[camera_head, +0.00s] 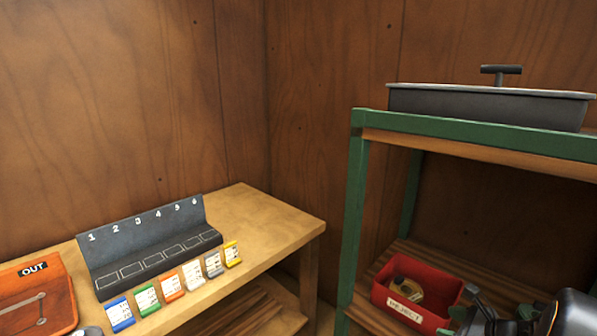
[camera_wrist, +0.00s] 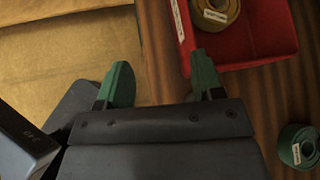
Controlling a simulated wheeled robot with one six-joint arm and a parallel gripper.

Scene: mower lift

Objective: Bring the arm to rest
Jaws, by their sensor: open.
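My gripper (camera_wrist: 160,80) is open in the wrist view, its two green-tipped fingers apart with nothing held between them. In the head view the dark end of my arm (camera_head: 570,314) shows at the bottom right corner, partly cut off by the frame. It is beside the red REJECT bin (camera_head: 378,296), which sits on the lower shelf of the green-framed rack. The bin also shows in the wrist view (camera_wrist: 262,52), just beyond the right fingertip; I cannot tell whether they touch.
A yellowish roll (camera_head: 407,289) lies in the bin. A green roll (camera_wrist: 298,146) lies on the wooden shelf. A dark tray (camera_head: 490,107) tops the green rack (camera_head: 353,200). The bench (camera_head: 262,222) holds a numbered black rack (camera_head: 150,240), several coloured tags and an orange OUT pouch (camera_head: 38,298).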

